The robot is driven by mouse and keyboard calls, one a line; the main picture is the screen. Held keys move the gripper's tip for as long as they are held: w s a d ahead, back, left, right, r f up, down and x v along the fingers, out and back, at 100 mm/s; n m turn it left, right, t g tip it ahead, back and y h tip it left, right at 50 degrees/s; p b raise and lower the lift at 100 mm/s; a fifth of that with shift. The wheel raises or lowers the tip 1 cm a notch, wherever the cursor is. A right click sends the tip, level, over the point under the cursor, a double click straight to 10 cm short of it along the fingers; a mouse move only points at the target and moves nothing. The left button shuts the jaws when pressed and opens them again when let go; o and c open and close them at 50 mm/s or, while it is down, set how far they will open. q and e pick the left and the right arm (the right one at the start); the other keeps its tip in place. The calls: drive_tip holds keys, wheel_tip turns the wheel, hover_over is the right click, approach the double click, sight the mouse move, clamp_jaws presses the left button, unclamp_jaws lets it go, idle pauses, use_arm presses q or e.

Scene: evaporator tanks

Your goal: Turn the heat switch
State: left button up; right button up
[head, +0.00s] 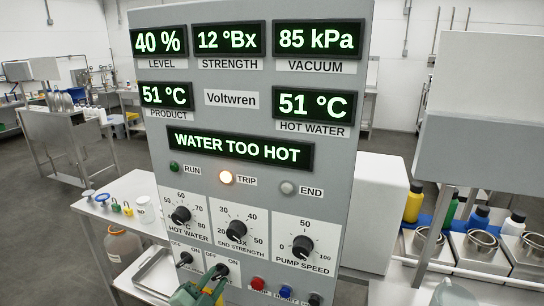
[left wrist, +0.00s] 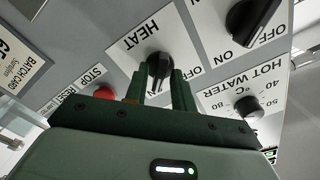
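The heat switch (left wrist: 158,66) is a black rotary knob below the HEAT label in the left wrist view, where the panel appears upside down. In the head view it is the right-hand one of two OFF/ON knobs (head: 221,270), low on the grey panel. My left gripper (left wrist: 162,80) has its two green fingers on either side of this knob, apart, with a slight gap seeming to show. Its setting is partly hidden. The left gripper also shows at the bottom of the head view (head: 208,290).
The other OFF/ON knob (head: 185,258) sits close to the left. The hot water dial (head: 180,214) is above, and the red stop button (left wrist: 104,92) is nearby. The display (head: 240,149) reads WATER TOO HOT, and the TRIP lamp (head: 226,177) is lit. Benches stand on both sides.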

drive_tip(key=shift+d, duration=0.2)
use_arm(q)
clamp_jaws()
drive_tip(key=shift+r+n+p, duration=0.1)
drive_tip(key=shift+n+p, duration=0.5)
drive_tip(key=shift+n, duration=0.2)
use_arm(e)
drive_tip(key=shift+r, duration=0.55)
use_arm(q)
drive_tip(key=shift+n, duration=0.3)
use_arm(e)
drive_tip(key=shift+r, duration=0.1)
